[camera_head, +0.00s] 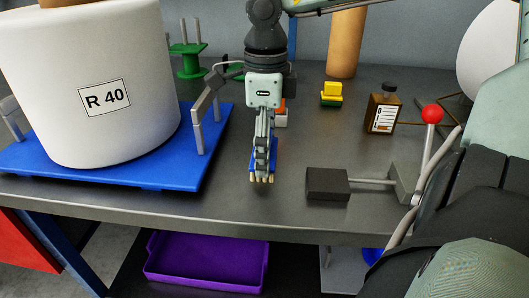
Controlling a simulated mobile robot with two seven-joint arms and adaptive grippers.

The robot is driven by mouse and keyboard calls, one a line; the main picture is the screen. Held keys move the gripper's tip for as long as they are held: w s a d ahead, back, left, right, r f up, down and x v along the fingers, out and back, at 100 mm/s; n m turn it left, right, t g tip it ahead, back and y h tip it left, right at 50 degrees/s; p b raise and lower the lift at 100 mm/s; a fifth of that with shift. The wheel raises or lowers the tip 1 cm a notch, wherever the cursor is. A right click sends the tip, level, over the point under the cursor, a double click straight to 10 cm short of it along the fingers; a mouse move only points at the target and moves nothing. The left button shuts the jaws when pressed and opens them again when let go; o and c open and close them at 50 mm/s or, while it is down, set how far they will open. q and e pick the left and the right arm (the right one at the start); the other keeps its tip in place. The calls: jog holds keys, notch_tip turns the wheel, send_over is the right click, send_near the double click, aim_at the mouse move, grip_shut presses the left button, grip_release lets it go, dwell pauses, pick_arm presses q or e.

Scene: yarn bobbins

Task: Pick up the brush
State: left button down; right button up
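One gripper (263,165) of mine is in the middle of the view, pointing down over the table near its front edge. Its arm reaches back to the right along the top, so I take it as my right one. Its narrow fingers are together around the brush (274,155). The brush has a blue body, partly hidden by the fingers, and pale tan bristles at the bottom. I cannot tell whether the bristles touch the table. My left gripper is not seen.
A big white roll marked R 40 (80,60) stands on a blue platform (150,178) at left. A dark block (327,184) lies right of the gripper, joined to a lever with a red knob (432,114). A brown bottle (383,112) stands behind. A purple tray (205,284) sits below.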

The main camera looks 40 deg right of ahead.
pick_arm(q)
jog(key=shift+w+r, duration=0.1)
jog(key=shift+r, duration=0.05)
pick_arm(e)
jog(key=c, duration=0.3)
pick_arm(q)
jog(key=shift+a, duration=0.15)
pick_arm(e)
jog(key=shift+r, duration=0.15)
jog(key=shift+r, duration=0.3)
pick_arm(q)
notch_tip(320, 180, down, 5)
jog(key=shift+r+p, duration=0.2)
jog(key=shift+p, duration=0.7)
pick_arm(e)
notch_tip(320, 180, up, 27)
jog(key=shift+r, duration=0.1)
